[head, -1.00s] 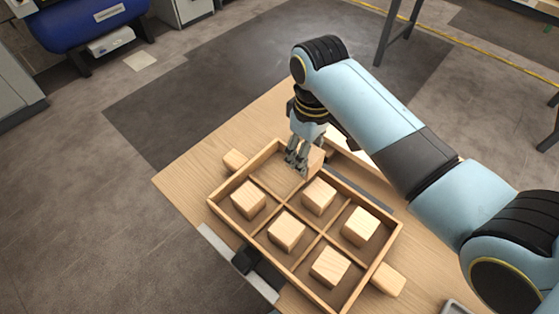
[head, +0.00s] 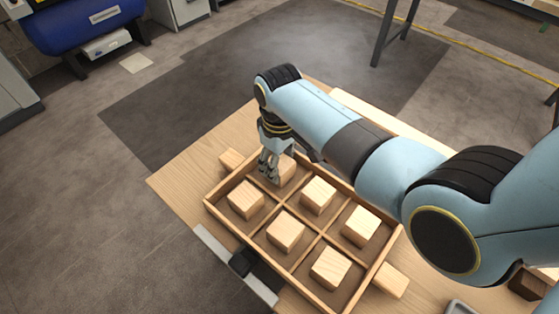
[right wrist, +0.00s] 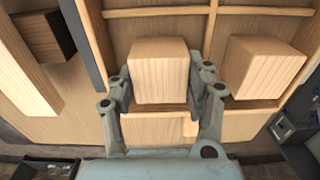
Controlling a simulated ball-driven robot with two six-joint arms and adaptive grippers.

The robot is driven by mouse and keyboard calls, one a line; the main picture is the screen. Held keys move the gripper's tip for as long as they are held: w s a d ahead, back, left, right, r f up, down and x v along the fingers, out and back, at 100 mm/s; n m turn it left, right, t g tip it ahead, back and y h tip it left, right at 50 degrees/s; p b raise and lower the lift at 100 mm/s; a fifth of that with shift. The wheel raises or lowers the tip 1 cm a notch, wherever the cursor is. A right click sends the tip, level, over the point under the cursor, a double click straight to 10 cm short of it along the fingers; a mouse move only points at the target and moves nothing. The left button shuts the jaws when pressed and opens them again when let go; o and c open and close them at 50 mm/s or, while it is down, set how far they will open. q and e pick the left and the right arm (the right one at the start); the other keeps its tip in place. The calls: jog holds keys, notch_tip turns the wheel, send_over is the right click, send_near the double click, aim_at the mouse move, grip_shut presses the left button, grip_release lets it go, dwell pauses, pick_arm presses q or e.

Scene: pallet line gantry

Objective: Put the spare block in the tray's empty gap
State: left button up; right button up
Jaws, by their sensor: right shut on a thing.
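The spare block (head: 288,171) is a pale wooden cube. My right gripper (head: 271,176) is shut on it, with a finger on each side; this also shows in the right wrist view, where the block (right wrist: 160,72) sits between the fingers. The wooden tray (head: 375,267) has six compartments, and the other five hold similar cubes. The held block is at the far compartment, the tray's gap, which the gripper partly covers. I cannot tell whether the block touches the tray floor. My left gripper is not in view.
The tray stands on a wooden table (head: 180,178) with handles at two ends. A grey strip with a black part (head: 241,263) lies along its near left side. A dark block (right wrist: 45,35) lies beyond the tray in the right wrist view. Bare tabletop is at left.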

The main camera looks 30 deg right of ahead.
aim_at(280, 163)
jog(key=o, duration=1.2)
jog(key=shift+f, duration=0.1)
jog(key=shift+c, duration=0.2)
notch_tip(280, 163, up, 12)
jog(key=p, duration=0.2)
